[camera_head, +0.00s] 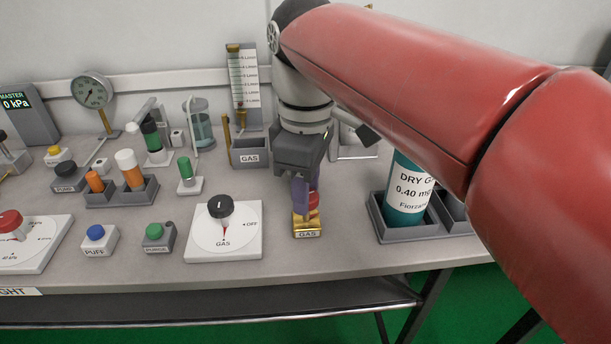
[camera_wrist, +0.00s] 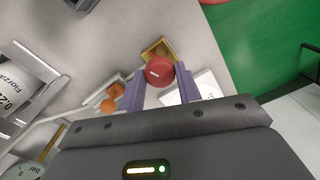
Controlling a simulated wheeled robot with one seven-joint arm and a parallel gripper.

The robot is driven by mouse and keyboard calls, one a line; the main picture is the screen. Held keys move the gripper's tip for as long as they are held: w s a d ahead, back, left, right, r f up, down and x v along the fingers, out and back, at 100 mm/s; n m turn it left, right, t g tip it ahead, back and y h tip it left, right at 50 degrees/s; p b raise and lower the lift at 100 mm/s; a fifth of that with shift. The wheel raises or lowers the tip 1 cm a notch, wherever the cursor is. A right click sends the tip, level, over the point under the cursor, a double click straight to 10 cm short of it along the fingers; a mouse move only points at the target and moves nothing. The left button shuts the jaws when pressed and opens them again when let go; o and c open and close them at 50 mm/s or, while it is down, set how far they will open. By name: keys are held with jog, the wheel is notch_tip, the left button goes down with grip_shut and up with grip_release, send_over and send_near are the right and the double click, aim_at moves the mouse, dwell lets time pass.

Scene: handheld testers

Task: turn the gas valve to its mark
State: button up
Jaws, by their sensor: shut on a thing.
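A brass block (camera_head: 306,228) with a label reading GAS stands near the front of the bench, with a red knob (camera_head: 313,199) on it. My gripper (camera_head: 305,198) points down over it and its purple fingers are shut on the red knob. In the wrist view the knob (camera_wrist: 160,70) sits between the two fingertips, with a short white line on its top. Part of the brass body (camera_wrist: 158,48) shows beyond it. A white dial plate (camera_head: 240,240) marked GAS and OFF, with a black-topped knob (camera_head: 221,209), lies to the left, apart from my gripper.
A teal DRY GAS cylinder (camera_head: 405,207) stands in a grey holder on the right. Green (camera_head: 154,233) and blue (camera_head: 95,233) buttons are left of the dial plate. A flow tube (camera_head: 243,78) stands behind. The bench front edge is close.

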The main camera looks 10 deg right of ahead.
jog(key=n, duration=0.3)
jog(key=shift+n, duration=0.4)
jog(key=n, duration=0.3)
jog(key=shift+n, duration=0.3)
jog(key=n, duration=0.6)
jog(key=o, duration=1)
notch_tip(320, 180, up, 8)
jog(key=shift+f, duration=0.1)
